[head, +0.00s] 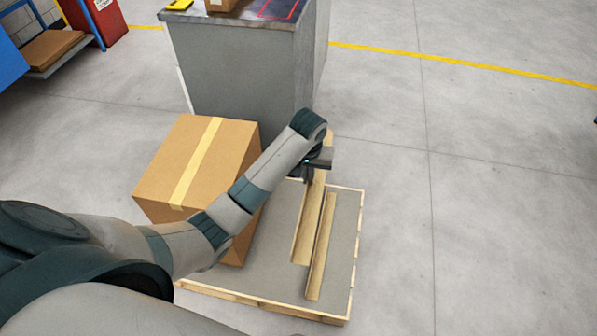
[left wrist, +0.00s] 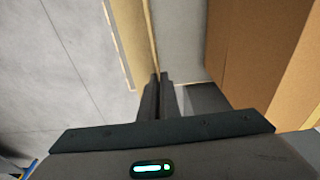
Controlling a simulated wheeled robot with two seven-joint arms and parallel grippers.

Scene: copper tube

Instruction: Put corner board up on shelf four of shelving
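Two long tan corner boards show over the pallet in the head view. My left gripper (head: 309,178) is at the upper part of the left corner board (head: 306,232), whose far end reaches past the pallet's back edge in the picture. In the left wrist view the fingers (left wrist: 157,88) are close together on the edge of this board (left wrist: 130,40). How high it is above the pallet is hard to tell. The other corner board (head: 321,250) lies on the pallet to its right. My right gripper and the shelving's shelf four are not clearly seen.
The wooden pallet (head: 349,240) has a grey top and carries a large taped cardboard box (head: 180,160) close to my left arm. A grey cabinet (head: 245,75) stands behind. A blue rack (head: 60,57) is at the far left. The floor to the right is clear.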

